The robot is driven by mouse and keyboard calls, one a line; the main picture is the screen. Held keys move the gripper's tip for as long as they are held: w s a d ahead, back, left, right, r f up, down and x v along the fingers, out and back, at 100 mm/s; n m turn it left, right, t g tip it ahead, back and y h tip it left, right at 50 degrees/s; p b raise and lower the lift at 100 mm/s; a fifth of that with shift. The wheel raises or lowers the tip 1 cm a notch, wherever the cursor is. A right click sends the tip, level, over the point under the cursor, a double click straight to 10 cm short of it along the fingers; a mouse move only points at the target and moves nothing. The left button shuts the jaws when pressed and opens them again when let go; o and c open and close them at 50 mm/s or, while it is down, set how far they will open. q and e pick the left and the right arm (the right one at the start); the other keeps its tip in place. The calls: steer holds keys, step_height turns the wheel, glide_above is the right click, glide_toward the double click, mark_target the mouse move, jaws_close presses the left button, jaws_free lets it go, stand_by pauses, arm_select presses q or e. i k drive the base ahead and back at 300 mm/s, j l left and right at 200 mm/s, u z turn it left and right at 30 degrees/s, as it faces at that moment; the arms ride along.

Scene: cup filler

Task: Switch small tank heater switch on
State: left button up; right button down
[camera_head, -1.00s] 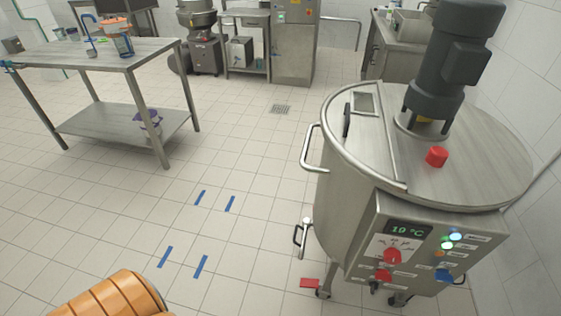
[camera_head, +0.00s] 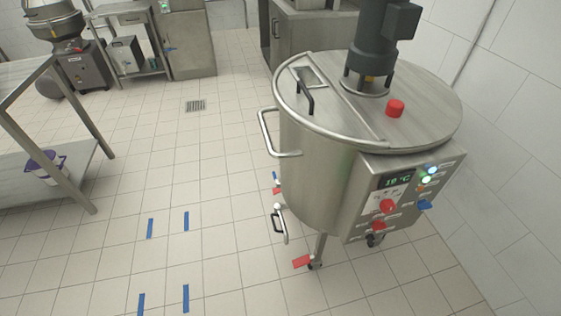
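The small tank (camera_head: 318,185) is a round steel vessel on wheeled legs at the right of the head view. Its control box (camera_head: 361,207) is on its front right side. The box has a green-lit display (camera_head: 396,181) reading about 10 °C, red knobs (camera_head: 387,206), a blue knob (camera_head: 425,204) and lit white and green lamps (camera_head: 427,179). The labels are too small to read, so I cannot tell which is the heater switch. Neither of my grippers is in view.
A steel table (camera_head: 72,113) stands at the left, with a white and purple tub (camera_head: 46,167) on its lower shelf. Blue floor tape (camera_head: 150,228) marks the tiles left of the tank. A tiled wall (camera_head: 510,150) is close on the right. The floor between table and tank is clear.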

mark_target(378, 226)
steer(key=z, duration=1.1)
